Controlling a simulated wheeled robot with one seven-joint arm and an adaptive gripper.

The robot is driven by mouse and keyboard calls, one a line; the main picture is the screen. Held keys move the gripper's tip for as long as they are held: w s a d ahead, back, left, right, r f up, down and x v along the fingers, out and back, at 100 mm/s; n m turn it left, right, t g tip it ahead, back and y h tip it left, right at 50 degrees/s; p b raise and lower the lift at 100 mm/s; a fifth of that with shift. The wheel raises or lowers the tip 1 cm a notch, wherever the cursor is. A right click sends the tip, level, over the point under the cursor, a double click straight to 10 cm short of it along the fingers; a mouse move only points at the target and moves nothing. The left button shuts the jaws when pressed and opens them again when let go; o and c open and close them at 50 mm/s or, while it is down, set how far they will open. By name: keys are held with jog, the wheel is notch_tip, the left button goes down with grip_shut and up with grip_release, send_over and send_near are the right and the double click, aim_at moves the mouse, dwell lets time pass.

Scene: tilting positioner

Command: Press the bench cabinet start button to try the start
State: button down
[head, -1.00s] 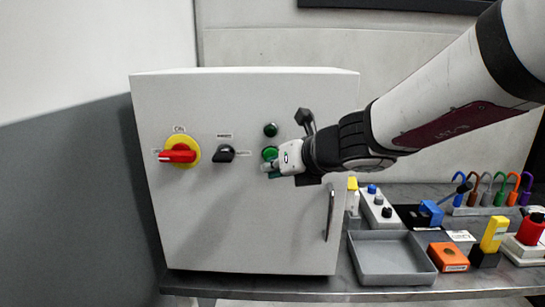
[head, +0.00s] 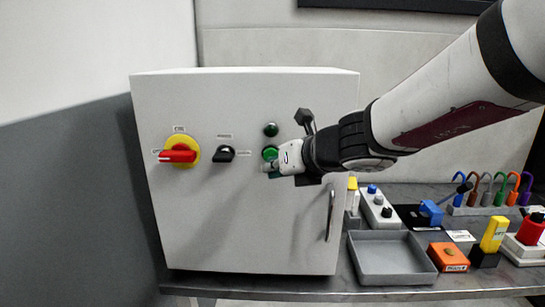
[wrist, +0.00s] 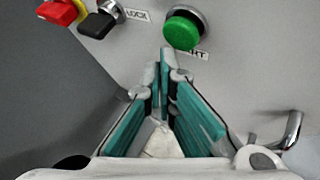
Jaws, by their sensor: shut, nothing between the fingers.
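The bench cabinet (head: 230,230) is a light grey box on the table. Its green start button (head: 270,153) sits on the front face, right of centre, and shows large in the wrist view (wrist: 183,29), with a label partly hidden below it. My gripper (head: 268,169) is at the front face, just below the button in the head view. In the wrist view my gripper (wrist: 166,56) has its teal-padded fingers together at the tips with nothing between them. The tips appear just below and left of the button. I cannot tell whether they touch the panel.
A red rotary switch (head: 178,156) on a yellow plate and a black selector (head: 224,153) are left of the button. A dark green lamp (head: 270,130) is above it, a door handle (head: 330,215) lower right. A grey tray (head: 392,280) and several small items stand right.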

jog(key=shift+w, duration=0.1)
jog(key=shift+w, duration=0.3)
jog(key=shift+w, duration=0.45)
dwell(0.8)
dwell(0.3)
jog(key=shift+s, duration=0.85)
jog(key=shift+s, duration=2.5)
